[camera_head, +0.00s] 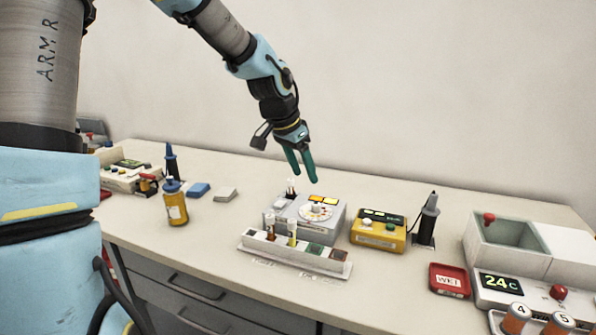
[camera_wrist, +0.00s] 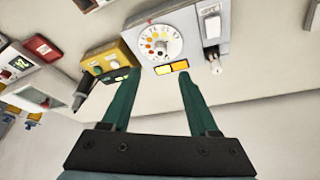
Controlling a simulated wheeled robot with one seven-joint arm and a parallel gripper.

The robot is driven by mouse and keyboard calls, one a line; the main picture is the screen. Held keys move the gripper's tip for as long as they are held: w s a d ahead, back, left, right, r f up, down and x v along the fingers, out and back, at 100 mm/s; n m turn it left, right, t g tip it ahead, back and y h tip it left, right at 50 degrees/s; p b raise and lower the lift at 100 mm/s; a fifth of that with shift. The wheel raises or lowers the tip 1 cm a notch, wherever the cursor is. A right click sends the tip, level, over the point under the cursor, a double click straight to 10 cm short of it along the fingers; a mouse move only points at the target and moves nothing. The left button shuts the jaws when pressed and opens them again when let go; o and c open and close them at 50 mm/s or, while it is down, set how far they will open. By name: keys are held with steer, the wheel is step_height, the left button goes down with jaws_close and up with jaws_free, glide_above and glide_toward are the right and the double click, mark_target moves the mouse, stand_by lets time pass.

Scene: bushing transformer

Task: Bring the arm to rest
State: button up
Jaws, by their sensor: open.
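My gripper (camera_head: 300,163) hangs in the air above the bench, over the back of the grey device with a round dial (camera_head: 315,211). Its two green fingers are apart with nothing between them. In the wrist view the open fingers (camera_wrist: 155,92) show with the dial device (camera_wrist: 190,42) beyond their tips. My arm reaches down from the top of the head view, and the fingers look clear of the device.
A white rack (camera_head: 293,255) with vials stands before the dial device. A yellow box (camera_head: 378,230), black tool in a stand (camera_head: 428,220), red WET tray (camera_head: 449,280) and water bath (camera_head: 510,245) are to the right.

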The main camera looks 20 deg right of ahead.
steer(key=s+a+f+n+y, duration=0.1)
steer(key=s+a+f+n, duration=0.1)
steer(key=a, duration=0.8)
steer(key=s+a+f+n+y, duration=0.1)
steer(key=s+a+n, duration=0.3)
steer(key=a, duration=0.7)
steer(key=s+a+f+n+y, duration=0.2)
steer(key=a+n, duration=0.5)
steer(key=a, duration=0.4)
steer(key=shift+s+a+f, duration=0.2)
steer(key=shift+s+f, duration=0.4)
steer(key=shift+s, duration=0.2)
